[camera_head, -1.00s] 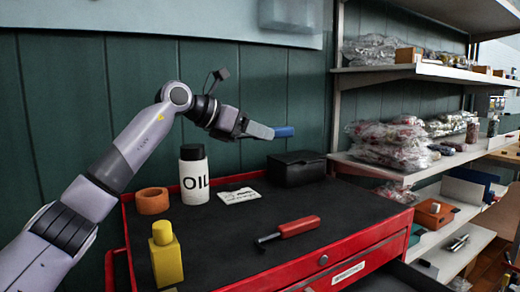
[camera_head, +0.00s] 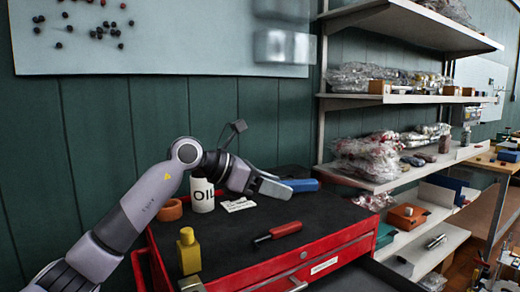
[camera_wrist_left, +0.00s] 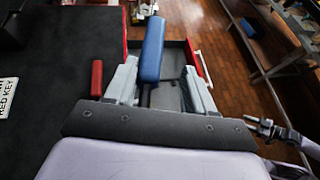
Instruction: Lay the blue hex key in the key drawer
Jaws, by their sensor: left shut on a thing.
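My left gripper (camera_head: 272,187) is shut on the blue hex key (camera_head: 301,185), above the tool cabinet's black top. In the left wrist view the key's blue handle (camera_wrist_left: 152,48) points away from me between the fingers, and its dark shaft is mostly hidden. The key drawer (camera_wrist_left: 172,95) shows there beyond and below the fingers, pulled open, with a grey inside and a pale handle along its red front. In the head view the drawer's dark inside (camera_head: 352,280) shows only partly at the bottom edge.
A red-handled key (camera_head: 285,230) lies on the cabinet top (camera_head: 235,250). A yellow bottle (camera_head: 188,252), an orange ring (camera_head: 169,210), an oil bottle (camera_head: 203,195) and a label card (camera_head: 238,204) stand or lie around it. A dark box (camera_head: 290,171) is behind the gripper.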

